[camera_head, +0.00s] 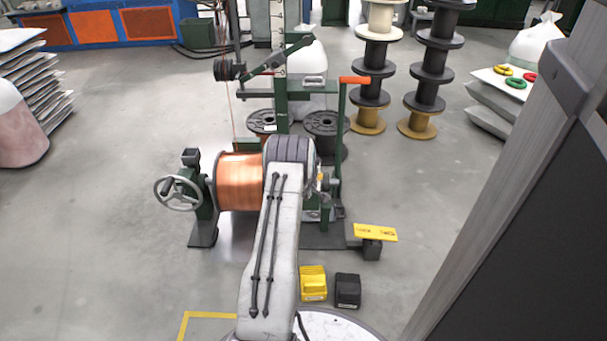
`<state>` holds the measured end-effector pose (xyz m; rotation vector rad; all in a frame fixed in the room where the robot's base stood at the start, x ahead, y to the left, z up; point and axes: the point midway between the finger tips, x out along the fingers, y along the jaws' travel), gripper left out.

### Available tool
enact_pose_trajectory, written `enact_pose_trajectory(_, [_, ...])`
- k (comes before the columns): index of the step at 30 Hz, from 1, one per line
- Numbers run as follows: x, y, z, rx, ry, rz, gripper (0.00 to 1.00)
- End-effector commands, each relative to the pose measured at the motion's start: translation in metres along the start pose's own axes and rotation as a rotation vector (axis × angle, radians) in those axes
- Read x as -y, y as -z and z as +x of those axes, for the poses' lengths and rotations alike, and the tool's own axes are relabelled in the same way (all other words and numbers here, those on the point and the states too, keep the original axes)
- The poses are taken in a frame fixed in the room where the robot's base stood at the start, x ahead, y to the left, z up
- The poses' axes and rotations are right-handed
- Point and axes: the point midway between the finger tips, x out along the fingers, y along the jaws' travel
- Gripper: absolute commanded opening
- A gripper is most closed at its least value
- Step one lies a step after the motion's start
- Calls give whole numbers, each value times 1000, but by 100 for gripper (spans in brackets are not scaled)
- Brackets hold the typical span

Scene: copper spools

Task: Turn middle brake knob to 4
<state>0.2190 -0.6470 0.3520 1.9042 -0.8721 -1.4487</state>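No brake knob can be made out. The green spooling machine (281,104) stands ahead of me with a copper spool (239,184) mounted low on its left side. My pale arm reaches forward from the bottom of the picture, and its dark-ringed joint covers the machine just right of the copper. My gripper is not visible; it may be hidden behind this joint. Small metal and yellow parts show at the joint's right edge, but they are too small to identify.
A handwheel (178,193) sticks out at the machine's left. An orange-topped lever (354,81) and a yellow pedal (375,232) are on its right. A yellow box (313,283) and a black box (347,290) lie near my base. A grey post blocks the right side.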

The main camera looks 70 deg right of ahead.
Motion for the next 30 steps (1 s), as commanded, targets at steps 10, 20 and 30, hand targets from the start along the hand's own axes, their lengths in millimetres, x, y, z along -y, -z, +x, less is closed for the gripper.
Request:
enact_pose_trajectory(10, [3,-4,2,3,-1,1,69])
enact_pose_trajectory(20, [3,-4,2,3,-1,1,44])
enact_pose_trajectory(30, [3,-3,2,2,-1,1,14])
